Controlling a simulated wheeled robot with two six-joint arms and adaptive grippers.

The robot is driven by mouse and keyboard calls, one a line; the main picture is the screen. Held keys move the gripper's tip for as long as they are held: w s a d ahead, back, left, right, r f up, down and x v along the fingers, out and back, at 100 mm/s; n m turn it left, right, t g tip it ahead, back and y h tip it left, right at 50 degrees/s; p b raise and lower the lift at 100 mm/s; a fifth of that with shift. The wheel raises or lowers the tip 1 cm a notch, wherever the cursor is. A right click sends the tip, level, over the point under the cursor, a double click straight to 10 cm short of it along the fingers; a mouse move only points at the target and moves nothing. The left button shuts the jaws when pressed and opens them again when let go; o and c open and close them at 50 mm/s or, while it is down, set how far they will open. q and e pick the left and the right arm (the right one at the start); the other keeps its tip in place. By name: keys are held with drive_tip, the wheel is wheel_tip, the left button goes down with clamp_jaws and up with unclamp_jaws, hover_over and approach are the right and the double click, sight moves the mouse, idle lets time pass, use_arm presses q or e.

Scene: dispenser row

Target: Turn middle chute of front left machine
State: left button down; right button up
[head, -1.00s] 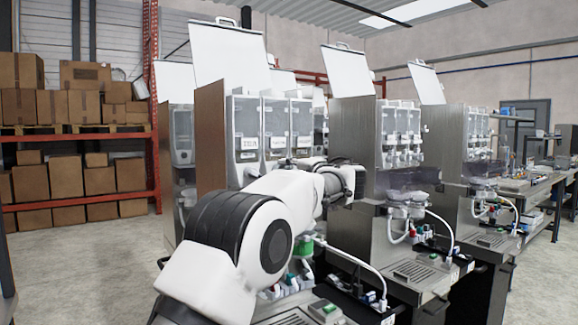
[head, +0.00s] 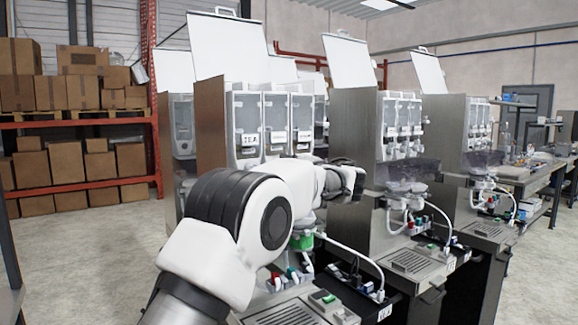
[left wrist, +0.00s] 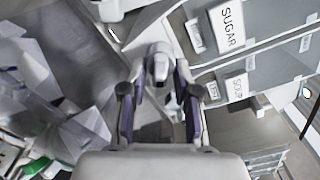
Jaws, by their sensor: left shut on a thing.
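The front left machine (head: 210,130) has a brown side panel and clear canisters, one labelled TEA (head: 250,138). Its middle canister (head: 276,115) shows above my left arm, which hides the chutes in the head view. In the left wrist view, my left gripper (left wrist: 160,105) has its two dark fingers either side of a pale grey chute (left wrist: 160,62) and is shut on it. Canisters labelled SUGAR (left wrist: 229,25) and SOUP (left wrist: 237,87) stand to the right of it. My right gripper is not in view.
More machines (head: 355,125) stand in a row to the right, with hoses and drip trays (head: 410,262). Crumpled translucent shapes (left wrist: 75,135) lie left of the gripper in the wrist view. A shelf of boxes (head: 60,90) stands at the back left.

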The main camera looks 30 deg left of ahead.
use_arm(q)
drive_tip(key=shift+a+r, duration=0.1)
idle(0.3)
drive_tip(key=c, duration=1.2)
unclamp_jaws()
drive_tip(key=shift+a, duration=0.3)
drive_tip(key=v, duration=1.2)
